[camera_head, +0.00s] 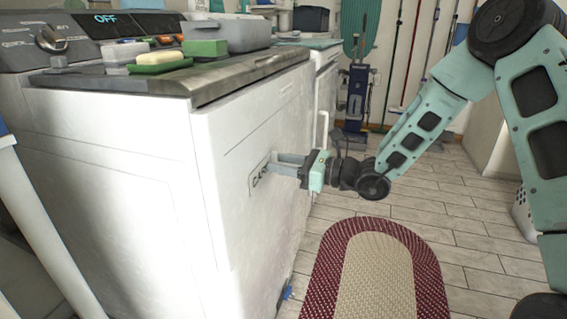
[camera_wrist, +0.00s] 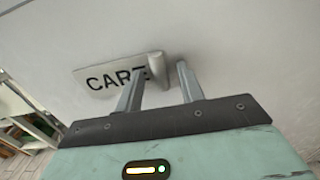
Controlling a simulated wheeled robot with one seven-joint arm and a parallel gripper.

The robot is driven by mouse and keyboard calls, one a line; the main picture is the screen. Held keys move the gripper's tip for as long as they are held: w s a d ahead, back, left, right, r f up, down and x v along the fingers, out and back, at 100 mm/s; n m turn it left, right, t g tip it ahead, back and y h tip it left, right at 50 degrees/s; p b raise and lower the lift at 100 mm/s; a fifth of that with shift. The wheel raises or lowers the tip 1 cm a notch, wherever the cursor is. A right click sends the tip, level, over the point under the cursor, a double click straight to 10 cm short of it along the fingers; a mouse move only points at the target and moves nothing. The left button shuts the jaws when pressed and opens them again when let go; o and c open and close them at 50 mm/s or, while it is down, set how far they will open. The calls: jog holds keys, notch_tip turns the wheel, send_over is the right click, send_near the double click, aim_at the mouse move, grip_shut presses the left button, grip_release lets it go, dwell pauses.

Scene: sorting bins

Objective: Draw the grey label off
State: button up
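The grey label (camera_head: 257,176) is stuck to the white front of the washing machine (camera_head: 230,215). In the wrist view the label (camera_wrist: 97,77) reads "CARE" in black, and its right end (camera_wrist: 157,66) curls up off the surface. My gripper (camera_head: 276,162) reaches the label from the right. In the wrist view my gripper (camera_wrist: 161,70) is open, with its two fingers apart and the curled end between their tips. The left finger covers part of the last letters. I cannot tell whether either finger touches the label.
The machine's top holds a grey tub (camera_head: 237,33), a green block (camera_head: 205,47) and a soap bar on a green dish (camera_head: 160,63). A red and beige rug (camera_head: 376,270) lies on the tiled floor. Mops and brooms stand at the back wall.

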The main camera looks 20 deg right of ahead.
jog(key=shift+c, duration=0.4)
grip_shut()
jog(key=shift+d, duration=0.1)
jog(key=shift+p+v, duration=0.3)
jog(key=shift+v, duration=0.5)
jog(key=p+v, duration=0.1)
jog(key=v, duration=0.3)
jog(key=shift+f, duration=0.1)
